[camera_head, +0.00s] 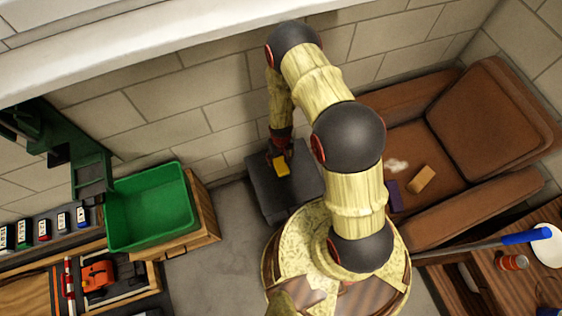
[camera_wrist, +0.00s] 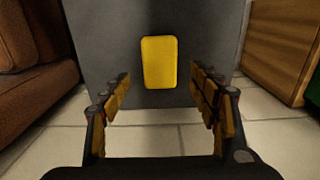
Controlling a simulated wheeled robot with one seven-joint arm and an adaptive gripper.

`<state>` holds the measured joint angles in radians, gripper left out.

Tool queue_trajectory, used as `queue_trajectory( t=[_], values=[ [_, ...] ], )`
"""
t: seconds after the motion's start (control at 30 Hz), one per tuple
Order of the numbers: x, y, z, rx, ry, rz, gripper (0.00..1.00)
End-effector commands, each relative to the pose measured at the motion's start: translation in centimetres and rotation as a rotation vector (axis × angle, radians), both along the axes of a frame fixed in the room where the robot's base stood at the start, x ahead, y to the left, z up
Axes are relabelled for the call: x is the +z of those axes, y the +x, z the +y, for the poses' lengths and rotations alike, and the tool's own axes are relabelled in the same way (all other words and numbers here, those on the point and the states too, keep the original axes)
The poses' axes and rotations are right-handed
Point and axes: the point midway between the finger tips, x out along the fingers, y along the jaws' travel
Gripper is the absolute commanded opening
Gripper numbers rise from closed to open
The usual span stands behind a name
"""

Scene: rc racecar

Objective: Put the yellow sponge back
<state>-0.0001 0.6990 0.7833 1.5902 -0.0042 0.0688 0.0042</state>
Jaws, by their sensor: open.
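The yellow sponge (camera_wrist: 159,62) lies flat on a dark grey box-like surface, with its long side pointing away in the wrist view. In the head view the sponge (camera_head: 281,166) shows on top of the dark grey box (camera_head: 262,192). My gripper (camera_wrist: 160,90) is open and empty, its fingers spread to the left and right of the sponge's line. The sponge lies ahead of the fingertips, and I cannot tell whether any finger touches it. In the head view my gripper (camera_head: 280,153) is directly over the sponge, partly hidden by my wrist.
A green bin (camera_head: 150,207) on a wooden crate stands left of the box. A brown armchair (camera_head: 490,120) stands to the right, with a tan block (camera_head: 421,180) and a purple item (camera_head: 393,195) on its seat. A brick wall is behind. Grey floor shows between crate and box.

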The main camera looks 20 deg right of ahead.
Motion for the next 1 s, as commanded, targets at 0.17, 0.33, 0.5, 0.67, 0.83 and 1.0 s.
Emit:
queue_trajectory(
  t=[0.17, 0.33, 0.5, 0.67, 0.83, 1.0],
  values=[
    [3.3, 0.0, 0.0, 0.000, 0.000, -0.001, 0.61],
    [4.6, 0.0, 0.0, 0.000, 0.001, 0.001, 0.61],
    [4.9, -0.1, 0.0, 0.000, 0.001, 0.001, 0.61],
    [4.9, -0.1, 0.0, 0.000, 0.001, 0.001, 0.61],
    [4.9, 0.0, 0.0, 0.000, 0.001, 0.001, 0.61],
    [4.9, 0.0, 0.0, 0.000, 0.001, 0.001, 0.61]
  ],
)
